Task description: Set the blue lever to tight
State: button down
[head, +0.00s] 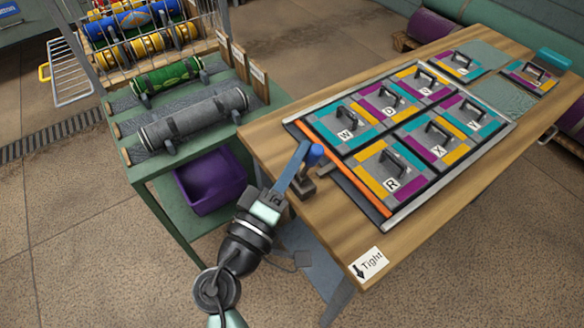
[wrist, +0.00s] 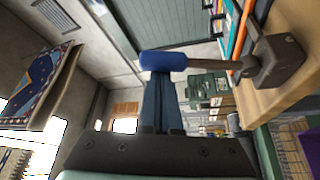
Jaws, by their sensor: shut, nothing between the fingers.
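The blue lever has a blue knob (head: 315,155) on a shaft rising from a dark bracket at the bench's near-left edge. In the wrist view, its blue knob (wrist: 163,61) crosses in front of my fingers near their tips, and its shaft runs right to the bracket. My gripper (head: 303,148) is shut and empty, just left of the knob. It also shows in the wrist view (wrist: 160,78). I cannot tell whether fingers and knob touch. A "Tight" label (head: 371,263) with an arrow pointing down lies on the near corner of the bench.
The wooden bench (head: 265,145) holds a framed board (head: 440,205) of lettered, handled tiles beside an orange strip (head: 345,170). Left is a green rack with a grey roll (head: 195,118), a green roll (head: 168,77) and a purple bin (head: 210,180). Open floor (head: 90,240) lies at near left.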

jog(key=shift+s+d+f+m+h+b, duration=0.4)
jog(key=shift+m+b, duration=0.25)
jog(key=shift+b, duration=0.95)
jog(key=shift+s+d+f+m+h+b, duration=0.3)
jog(key=shift+s+m+b, duration=0.25)
jog(key=shift+b, duration=1)
jog(key=shift+s+d+r+m+h+b, duration=0.1)
jog(key=shift+m+h+b, duration=0.2)
jog(key=shift+m+b, duration=0.35)
jog(key=shift+r+t, duration=0.1)
jog(key=shift+t, duration=0.2)
jog(key=shift+r, duration=0.1)
